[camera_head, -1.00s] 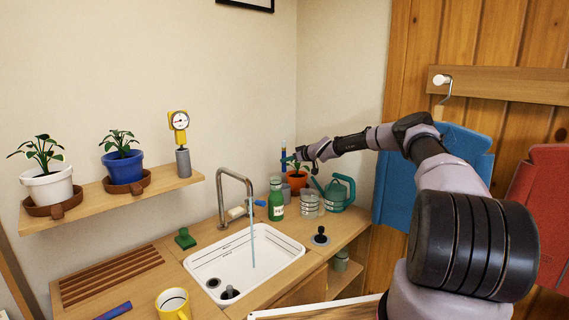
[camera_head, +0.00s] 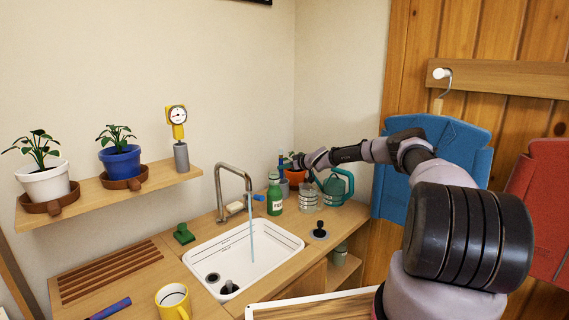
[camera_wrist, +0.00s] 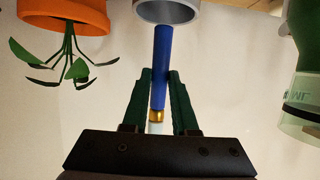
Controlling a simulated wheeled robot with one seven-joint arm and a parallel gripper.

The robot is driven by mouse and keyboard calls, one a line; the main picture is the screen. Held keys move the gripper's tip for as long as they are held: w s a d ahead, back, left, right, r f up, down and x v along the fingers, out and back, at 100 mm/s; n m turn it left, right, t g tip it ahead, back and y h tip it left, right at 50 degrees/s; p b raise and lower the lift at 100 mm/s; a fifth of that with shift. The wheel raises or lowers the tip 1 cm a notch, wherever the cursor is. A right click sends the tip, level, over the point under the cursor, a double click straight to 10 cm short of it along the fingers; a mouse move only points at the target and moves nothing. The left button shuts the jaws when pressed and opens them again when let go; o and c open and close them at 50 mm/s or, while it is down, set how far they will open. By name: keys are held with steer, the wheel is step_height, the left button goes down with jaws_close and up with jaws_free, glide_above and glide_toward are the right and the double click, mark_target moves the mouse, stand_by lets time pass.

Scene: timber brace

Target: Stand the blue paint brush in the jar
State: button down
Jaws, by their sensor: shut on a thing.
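The blue paint brush (camera_wrist: 160,62) has a blue handle, a gold ferrule and a pale tip, and it also shows in the head view (camera_head: 281,157). My gripper (camera_wrist: 160,78) is shut on it, with a dark green finger on each side. The brush is about upright, handle end toward the jar. The grey jar (camera_wrist: 167,13) is at the top of the wrist view, its round mouth facing me; it also shows in the head view (camera_head: 285,187). The handle's end meets the jar's near rim in the picture; I cannot tell whether it is inside.
An orange plant pot (camera_wrist: 65,15) stands close beside the jar. A green bottle (camera_head: 275,195), glass jars (camera_head: 308,198) and a teal watering can (camera_head: 337,187) crowd the counter nearby. The white sink (camera_head: 240,262) with running water is in front.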

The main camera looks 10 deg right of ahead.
steer(key=shift+f, duration=3)
steer(key=c, duration=0.6)
jaws_free()
step_height(320, 180, up, 10)
steer(key=shift+f, duration=0.1)
